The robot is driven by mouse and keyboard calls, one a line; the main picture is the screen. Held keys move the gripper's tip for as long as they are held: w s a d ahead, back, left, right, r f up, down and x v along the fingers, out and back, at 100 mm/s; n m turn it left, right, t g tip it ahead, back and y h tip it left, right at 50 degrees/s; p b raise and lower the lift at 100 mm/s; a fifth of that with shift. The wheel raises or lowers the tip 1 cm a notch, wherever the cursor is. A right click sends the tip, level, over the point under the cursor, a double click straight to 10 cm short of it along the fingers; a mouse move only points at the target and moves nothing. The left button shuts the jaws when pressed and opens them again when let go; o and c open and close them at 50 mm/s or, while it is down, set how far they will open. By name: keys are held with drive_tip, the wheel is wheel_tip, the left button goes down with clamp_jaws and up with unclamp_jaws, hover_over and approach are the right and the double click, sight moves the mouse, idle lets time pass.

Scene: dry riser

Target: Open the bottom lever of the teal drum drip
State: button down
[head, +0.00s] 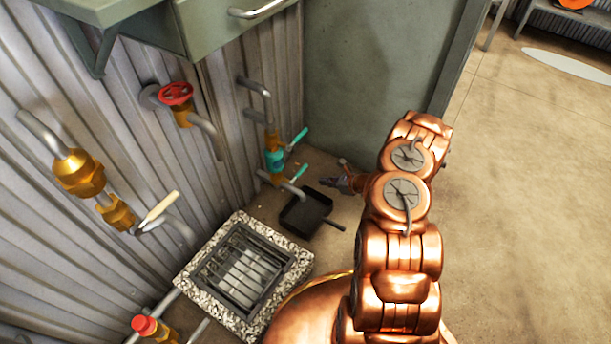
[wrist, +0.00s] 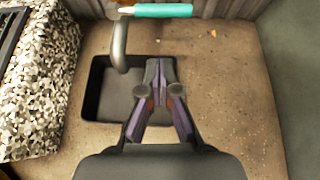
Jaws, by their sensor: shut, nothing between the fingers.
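The teal drum drip (head: 274,160) is a vertical brass-and-teal fitting on pipes by the corrugated wall. Its upper teal lever (head: 300,135) and bottom teal lever (head: 298,171) both stick out to the right in the head view. A teal lever (wrist: 163,10) lies crosswise at the top of the wrist view, above the bent grey spout (wrist: 119,45); it looks like the bottom one. My gripper (head: 328,181) is shut and empty, right of the bottom lever and apart from it. In the wrist view my gripper (wrist: 159,68) points toward the lever, with a gap between.
A black tray (head: 304,214) sits on the floor under the spout. A speckled stone-framed grate (head: 295,265) stands to its left. A red wheel valve (head: 176,93) and a cream-handled brass valve (head: 117,213) are on the wall. A green panel (head: 345,70) stands behind.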

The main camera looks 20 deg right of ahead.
sight(301, 171)
drive_tip(key=d+f+b+x, duration=0.15)
drive_tip(key=b+x, duration=0.25)
drive_tip(key=x, duration=0.6)
drive_tip(key=shift+w+a+r+m+b, duration=0.15)
drive_tip(key=shift+a+r+b, duration=0.1)
drive_tip(key=shift+r, duration=0.65)
drive_tip(key=shift+w+a+r+m+b, duration=0.1)
drive_tip(key=shift+a+r+m+b, duration=0.1)
drive_tip(key=shift+r, duration=0.75)
drive_tip(key=shift+d+r, duration=0.1)
drive_tip(key=shift+d, duration=0.15)
